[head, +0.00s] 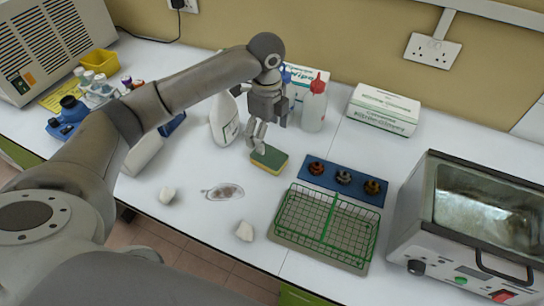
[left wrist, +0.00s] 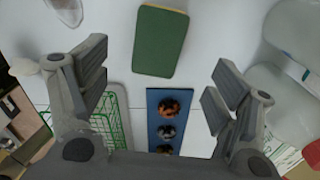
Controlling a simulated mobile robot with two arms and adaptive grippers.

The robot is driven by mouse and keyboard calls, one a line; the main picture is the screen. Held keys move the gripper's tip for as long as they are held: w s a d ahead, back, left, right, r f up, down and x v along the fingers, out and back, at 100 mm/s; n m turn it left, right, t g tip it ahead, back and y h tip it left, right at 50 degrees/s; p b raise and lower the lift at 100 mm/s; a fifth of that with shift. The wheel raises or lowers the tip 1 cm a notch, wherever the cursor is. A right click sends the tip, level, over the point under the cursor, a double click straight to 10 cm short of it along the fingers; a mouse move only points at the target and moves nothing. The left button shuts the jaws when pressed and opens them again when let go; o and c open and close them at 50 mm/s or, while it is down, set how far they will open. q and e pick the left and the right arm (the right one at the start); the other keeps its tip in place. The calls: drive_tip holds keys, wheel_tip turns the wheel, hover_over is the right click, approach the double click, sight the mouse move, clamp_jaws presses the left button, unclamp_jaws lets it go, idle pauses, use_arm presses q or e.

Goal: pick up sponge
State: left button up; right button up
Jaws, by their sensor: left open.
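The sponge (head: 269,158) lies flat on the white bench, green side up with a yellow edge. My left gripper (head: 257,140) is just above and behind it in the head view, pointing down. In the left wrist view the sponge (left wrist: 160,41) shows at the top middle, beyond the two spread fingers (left wrist: 155,90). The fingers are open with nothing between them, apart from the sponge. My right gripper does not show in either view.
A white spray bottle (head: 223,120) and a red-capped bottle (head: 314,104) stand behind the sponge. A blue holder (head: 318,182) with dark round pieces and a green wire basket (head: 321,217) are to its right. A water bath (head: 470,220) stands far right.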

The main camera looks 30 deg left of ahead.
sight(267, 154)
use_arm(q)
wheel_tip(267, 154, down, 4)
drive_tip(key=shift+r, duration=0.15)
drive_tip(key=shift+f, duration=0.25)
wheel_tip(267, 154, down, 4)
drive_tip(key=shift+s+a+f+p, duration=0.1)
drive_tip(key=shift+f+p, duration=0.05)
drive_tip(key=shift+p, duration=0.8)
drive_tip(key=shift+f, duration=0.4)
drive_tip(key=shift+c, duration=0.5)
drive_tip(key=c, duration=0.4)
drive_tip(key=shift+c, duration=1.3)
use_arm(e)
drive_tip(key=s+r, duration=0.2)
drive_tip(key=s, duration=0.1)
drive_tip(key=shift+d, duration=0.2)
